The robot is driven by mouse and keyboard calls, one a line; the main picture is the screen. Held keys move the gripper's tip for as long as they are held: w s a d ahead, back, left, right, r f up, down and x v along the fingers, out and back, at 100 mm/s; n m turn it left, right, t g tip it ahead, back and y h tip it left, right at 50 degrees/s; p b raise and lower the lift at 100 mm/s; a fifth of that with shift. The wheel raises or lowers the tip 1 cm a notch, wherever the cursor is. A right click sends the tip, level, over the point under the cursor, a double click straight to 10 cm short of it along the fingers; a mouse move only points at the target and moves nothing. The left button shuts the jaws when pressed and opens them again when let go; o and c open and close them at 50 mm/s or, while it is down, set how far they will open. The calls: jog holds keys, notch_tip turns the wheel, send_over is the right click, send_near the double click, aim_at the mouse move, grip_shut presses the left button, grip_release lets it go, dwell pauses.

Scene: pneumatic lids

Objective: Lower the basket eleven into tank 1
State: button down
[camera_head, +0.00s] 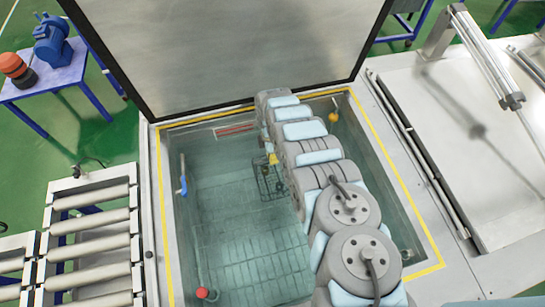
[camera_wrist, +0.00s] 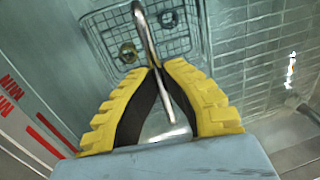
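The basket (camera_head: 268,188) is a small dark wire basket hanging inside the open tank (camera_head: 152,215), near its back wall. My gripper (camera_head: 272,159) has yellow ribbed fingers and is above the basket, within the tank opening. In the wrist view my gripper (camera_wrist: 157,70) is shut on the basket's metal handle (camera_wrist: 143,24). The number on the basket cannot be read. Whether the basket touches the tank floor cannot be told.
The tank's lid (camera_head: 230,45) stands open at the back. Red level marks with MIN lettering (camera_wrist: 12,100) are on the tank wall. A blue-handled item (camera_head: 183,186) is on the left wall, and a red ball (camera_head: 202,293) is near the front. A roller conveyor (camera_head: 92,243) stands left.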

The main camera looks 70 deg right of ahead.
jog(key=shift+f+b, duration=6.35)
jog(key=shift+f, duration=1.05)
jog(key=shift+f+b, duration=0.75)
jog(key=shift+f, duration=0.05)
jog(key=c, duration=1.2)
grip_release()
jog(key=shift+o, duration=0.2)
jog(key=shift+r, duration=0.15)
jog(key=shift+w+d+r, duration=0.6)
jog(key=shift+d+r, duration=0.15)
jog(key=shift+r, duration=5)
notch_tip(320, 180, up, 12)
jog(key=p, duration=0.5)
send_over(273, 180)
jog(key=w+d, duration=0.1)
jog(key=d, duration=0.1)
jog(key=shift+w+a, duration=0.2)
jog(key=shift+a, duration=0.05)
